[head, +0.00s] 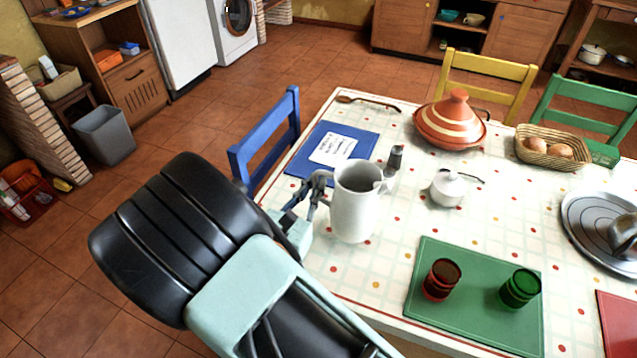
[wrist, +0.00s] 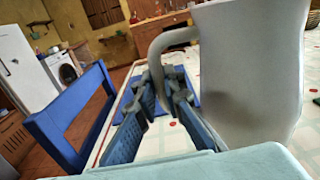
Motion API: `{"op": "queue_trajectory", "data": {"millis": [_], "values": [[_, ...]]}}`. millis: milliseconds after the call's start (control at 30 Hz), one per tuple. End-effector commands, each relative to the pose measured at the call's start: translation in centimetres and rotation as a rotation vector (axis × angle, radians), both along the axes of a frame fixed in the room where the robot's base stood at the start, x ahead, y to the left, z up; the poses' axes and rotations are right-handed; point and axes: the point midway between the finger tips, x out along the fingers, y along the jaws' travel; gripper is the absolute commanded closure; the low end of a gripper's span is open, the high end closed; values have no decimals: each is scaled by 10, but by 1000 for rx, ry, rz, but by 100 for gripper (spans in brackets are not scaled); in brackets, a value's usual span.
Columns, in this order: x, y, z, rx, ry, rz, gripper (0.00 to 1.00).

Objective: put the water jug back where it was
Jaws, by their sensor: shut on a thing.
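The white water jug (head: 354,207) stands upright at the left part of the dining table, between the blue placemat and the green placemat. In the head view I cannot tell whether its base touches the cloth. My gripper (head: 318,186) is at the jug's left side, at its handle. In the wrist view the jug (wrist: 250,75) fills the right side, and its handle (wrist: 170,38) curves down to the fingertips of my gripper (wrist: 166,72). The fingers are shut on the handle. The jug's far side is hidden.
A blue placemat (head: 361,143) with a paper, a pepper mill (head: 394,160), a white sugar bowl (head: 446,190) and a tagine (head: 452,125) are beyond the jug. A green placemat (head: 425,265) with two glasses lies to the right. A blue chair (head: 266,140) stands at the table's left edge.

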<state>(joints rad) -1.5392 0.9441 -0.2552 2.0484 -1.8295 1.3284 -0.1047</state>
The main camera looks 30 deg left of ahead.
Motion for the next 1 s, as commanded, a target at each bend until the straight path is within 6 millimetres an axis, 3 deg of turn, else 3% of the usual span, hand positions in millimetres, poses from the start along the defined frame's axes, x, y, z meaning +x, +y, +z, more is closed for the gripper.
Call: {"op": "queue_trajectory", "data": {"millis": [267,667,700,833,1000], "values": [[1,2,-27,-2,-7,0,100],[1,2,-32,0,-7,0,100],[0,1,-35,1,1,1,89],[0,1,-35,1,1,1,75],[0,1,-35,1,1,1,74]]}}
